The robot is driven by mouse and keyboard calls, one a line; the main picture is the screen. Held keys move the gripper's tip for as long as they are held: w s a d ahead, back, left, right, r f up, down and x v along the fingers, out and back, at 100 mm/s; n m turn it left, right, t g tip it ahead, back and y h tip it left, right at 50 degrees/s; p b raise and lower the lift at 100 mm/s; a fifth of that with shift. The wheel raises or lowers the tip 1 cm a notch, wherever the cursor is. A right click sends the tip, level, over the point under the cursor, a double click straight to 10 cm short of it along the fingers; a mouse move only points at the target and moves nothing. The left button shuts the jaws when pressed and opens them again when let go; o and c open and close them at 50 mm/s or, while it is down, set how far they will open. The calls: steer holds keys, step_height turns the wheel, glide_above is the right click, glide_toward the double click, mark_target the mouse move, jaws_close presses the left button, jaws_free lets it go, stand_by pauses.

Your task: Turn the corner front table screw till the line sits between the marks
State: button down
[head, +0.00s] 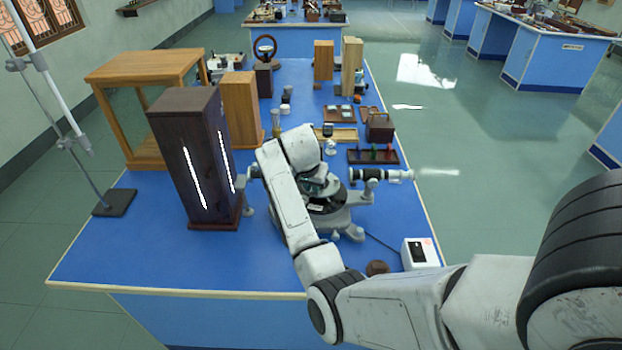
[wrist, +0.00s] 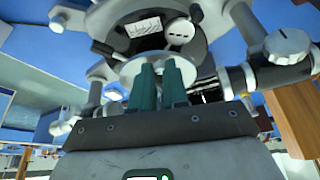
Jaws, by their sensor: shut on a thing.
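The spectrometer (head: 340,215) stands on the blue bench, partly hidden behind my arm. In the wrist view, my gripper (wrist: 161,72) has two green fingers close together. Their tips reach a pale round plate (wrist: 133,68) of the spectrometer. They are shut on a small part there, taken to be the corner front table screw, which the fingers hide. Above the plate are a dark ring, a white label (wrist: 145,27) and a round dial-like piece (wrist: 181,31) with short dark dashes. I cannot make out the line between marks in either view.
A dark wooden lamp box (head: 184,120) with bright slits stands left of the spectrometer. The telescope tube (head: 385,175) sticks out right. A white box (head: 420,252) and a brown round piece (head: 377,267) lie near the front edge. The bench's front left is clear.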

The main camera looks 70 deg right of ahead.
steer(key=shift+r+n+p, duration=0.15)
steer(key=shift+n+p, duration=0.3)
steer(key=shift+n, duration=0.15)
steer(key=shift+n+t, duration=0.3)
steer(key=shift+t, duration=0.1)
steer(key=c, duration=1.1)
jaws_free()
steer(key=b+v, duration=0.1)
steer(key=v, duration=0.9)
steer(key=shift+a+r, duration=0.1)
steer(key=shift+r, duration=0.2)
